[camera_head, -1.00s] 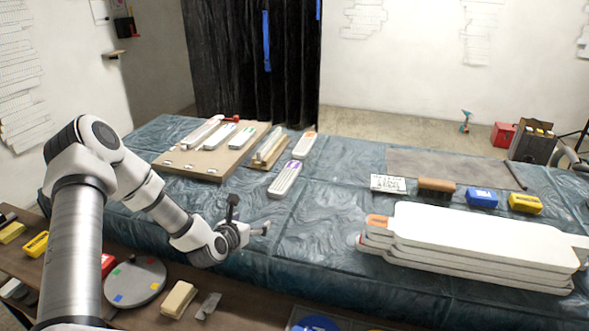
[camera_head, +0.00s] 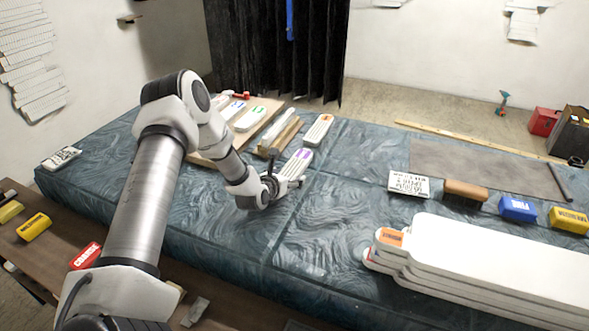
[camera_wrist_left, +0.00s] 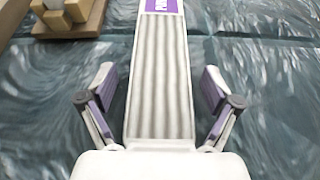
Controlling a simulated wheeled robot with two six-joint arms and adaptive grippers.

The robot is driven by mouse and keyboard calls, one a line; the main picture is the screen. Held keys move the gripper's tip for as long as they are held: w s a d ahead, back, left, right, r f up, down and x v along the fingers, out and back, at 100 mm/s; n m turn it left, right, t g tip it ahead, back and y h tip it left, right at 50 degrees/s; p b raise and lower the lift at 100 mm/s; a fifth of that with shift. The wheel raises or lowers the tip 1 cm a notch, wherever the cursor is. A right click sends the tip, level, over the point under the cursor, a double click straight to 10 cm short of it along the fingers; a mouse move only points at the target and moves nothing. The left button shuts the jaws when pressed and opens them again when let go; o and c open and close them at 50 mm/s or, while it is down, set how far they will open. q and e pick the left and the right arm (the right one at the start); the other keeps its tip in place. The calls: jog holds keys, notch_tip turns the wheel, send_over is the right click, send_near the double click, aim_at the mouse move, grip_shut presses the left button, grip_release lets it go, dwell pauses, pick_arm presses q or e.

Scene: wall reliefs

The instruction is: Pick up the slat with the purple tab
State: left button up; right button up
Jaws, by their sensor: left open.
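The slat with the purple tab (camera_head: 296,163) is a pale ribbed strip lying on the blue-green covered table. In the left wrist view the slat (camera_wrist_left: 160,80) runs up the middle, its purple tab (camera_wrist_left: 162,5) cut off at the top edge. My left gripper (camera_head: 288,184) is at the near end of the slat. Its two fingers (camera_wrist_left: 158,88) are spread on either side of the slat, with a gap on each side. The gripper hides part of the near end in the head view. My right gripper is not in view.
A slat with an orange tab (camera_head: 319,129) lies just behind. A wooden holder (camera_head: 279,136) stands to the left, near a board with green-tab (camera_head: 250,118) and blue-tab slats. Large white stacked boards (camera_head: 480,262) lie at right. The table (camera_head: 325,215) is clear in the middle.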

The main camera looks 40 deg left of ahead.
pick_arm(q)
jog(key=shift+r, duration=0.1)
jog(key=shift+s+r, duration=0.1)
jog(key=c, duration=1.3)
jog(key=shift+c, duration=0.2)
